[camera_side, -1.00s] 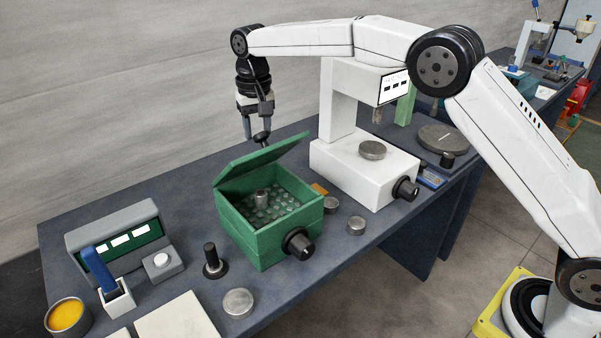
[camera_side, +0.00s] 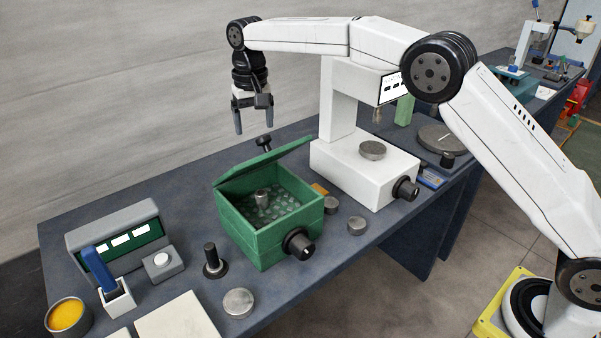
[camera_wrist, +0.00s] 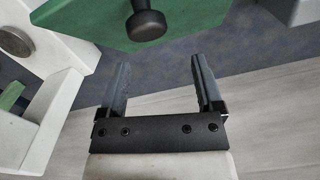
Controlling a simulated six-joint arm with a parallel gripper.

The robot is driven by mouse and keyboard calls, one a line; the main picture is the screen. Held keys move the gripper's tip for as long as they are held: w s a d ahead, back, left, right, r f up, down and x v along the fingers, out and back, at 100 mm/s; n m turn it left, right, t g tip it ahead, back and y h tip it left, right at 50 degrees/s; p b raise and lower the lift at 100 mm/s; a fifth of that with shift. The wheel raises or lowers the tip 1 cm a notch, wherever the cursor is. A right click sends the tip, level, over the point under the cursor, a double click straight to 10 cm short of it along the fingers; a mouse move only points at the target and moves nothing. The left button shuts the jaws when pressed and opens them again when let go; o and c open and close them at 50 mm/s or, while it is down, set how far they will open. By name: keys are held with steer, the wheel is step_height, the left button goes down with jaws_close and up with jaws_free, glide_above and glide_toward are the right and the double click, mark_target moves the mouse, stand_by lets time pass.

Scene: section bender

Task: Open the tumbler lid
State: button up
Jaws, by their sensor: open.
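The green tumbler box (camera_side: 248,235) stands on the bench with its hinged lid (camera_side: 262,165) tilted up and open. A ribbed tray with a small metal piece shows inside. The lid's black knob (camera_side: 264,143) sticks out at the raised edge. My gripper (camera_side: 254,128) is open and empty, above and slightly left of the knob, clear of it. In the wrist view, the lid (camera_wrist: 95,14) and its knob (camera_wrist: 146,22) lie beyond the spread fingers of my gripper (camera_wrist: 160,75), with nothing between them.
A white press (camera_side: 360,170) stands right of the box. Metal discs, such as one (camera_side: 238,303), lie in front. A grey panel (camera_side: 120,235), a black-handled stamp (camera_side: 213,262) and an orange-filled tin (camera_side: 67,316) are at the left.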

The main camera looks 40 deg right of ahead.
step_height(320, 180, up, 7)
stand_by(0.6)
steer(key=shift+f, duration=0.1)
